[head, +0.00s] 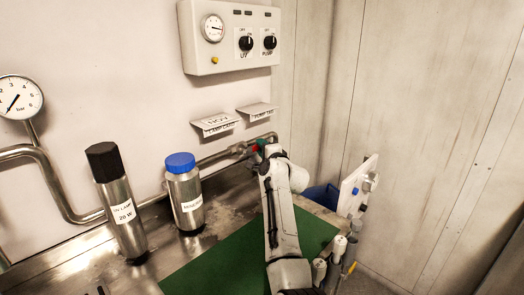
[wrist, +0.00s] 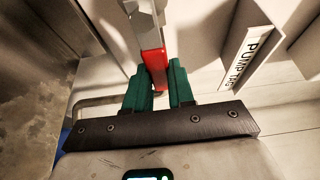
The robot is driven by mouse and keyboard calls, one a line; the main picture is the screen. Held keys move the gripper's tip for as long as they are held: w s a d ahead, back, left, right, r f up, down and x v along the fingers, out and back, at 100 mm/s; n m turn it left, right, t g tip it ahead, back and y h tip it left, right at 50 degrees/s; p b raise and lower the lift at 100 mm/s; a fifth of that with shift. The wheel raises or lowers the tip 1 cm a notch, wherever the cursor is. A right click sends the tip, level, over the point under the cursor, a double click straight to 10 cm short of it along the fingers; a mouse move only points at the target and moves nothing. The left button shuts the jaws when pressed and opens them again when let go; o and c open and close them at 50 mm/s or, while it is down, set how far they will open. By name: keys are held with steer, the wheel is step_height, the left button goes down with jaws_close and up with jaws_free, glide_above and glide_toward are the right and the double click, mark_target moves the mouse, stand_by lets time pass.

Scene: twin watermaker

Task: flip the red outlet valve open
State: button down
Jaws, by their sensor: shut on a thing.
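The red outlet valve handle (wrist: 153,60) shows in the wrist view as a red lever with a bare metal part running up from it. My gripper (wrist: 158,80) has its two green fingers on either side of the handle's red end and is shut on it. In the head view my gripper (head: 259,147) is at the pipe by the back wall, at the far end of my arm. Only a little red shows there; the handle and valve body are mostly hidden by my gripper and arm.
A blue-capped bottle (head: 187,200) and a black-topped UV lamp cylinder (head: 120,205) stand left on the metal counter. Label shelves (head: 215,124) jut from the wall above the pipe (head: 215,158). A control box (head: 232,42) hangs higher.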

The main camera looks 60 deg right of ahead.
steer(key=c, duration=1)
jaws_free()
steer(key=shift+o, duration=0.2)
steer(key=shift+a, duration=0.1)
steer(key=p+v, duration=0.7)
steer(key=v, duration=0.3)
steer(key=shift+s+a, duration=0.15)
steer(key=shift+s, duration=0.1)
